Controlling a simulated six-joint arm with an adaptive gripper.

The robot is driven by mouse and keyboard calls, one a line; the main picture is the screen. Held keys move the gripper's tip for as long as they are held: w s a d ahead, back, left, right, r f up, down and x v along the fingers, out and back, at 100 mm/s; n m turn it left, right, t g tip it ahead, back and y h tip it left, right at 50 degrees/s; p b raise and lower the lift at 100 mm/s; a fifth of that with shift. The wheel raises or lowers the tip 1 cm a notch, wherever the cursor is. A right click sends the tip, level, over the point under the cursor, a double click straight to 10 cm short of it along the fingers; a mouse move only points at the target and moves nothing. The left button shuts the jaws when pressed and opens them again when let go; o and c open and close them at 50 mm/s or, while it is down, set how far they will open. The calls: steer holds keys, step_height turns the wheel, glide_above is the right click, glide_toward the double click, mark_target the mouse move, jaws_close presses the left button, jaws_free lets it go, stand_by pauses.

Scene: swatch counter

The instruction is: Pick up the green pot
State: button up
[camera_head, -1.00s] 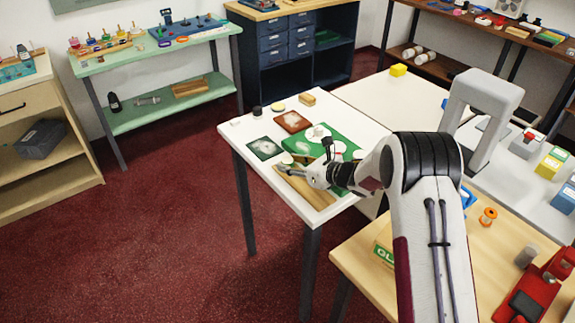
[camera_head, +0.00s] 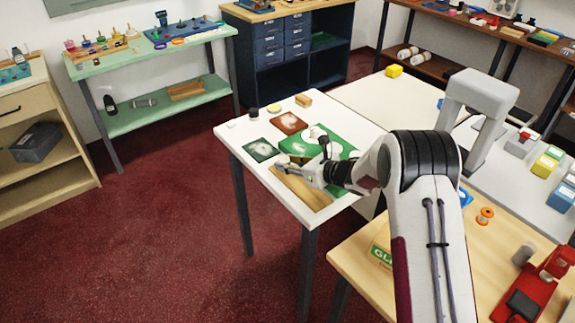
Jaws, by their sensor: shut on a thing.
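My gripper (camera_head: 287,169) is over the near left part of the white table, above the wooden board (camera_head: 308,193). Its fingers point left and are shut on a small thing. A large green board (camera_head: 345,146) with white round pieces lies just behind the gripper.
The table's left edge is close to the gripper.

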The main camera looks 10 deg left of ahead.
steer(key=shift+r, duration=4.65)
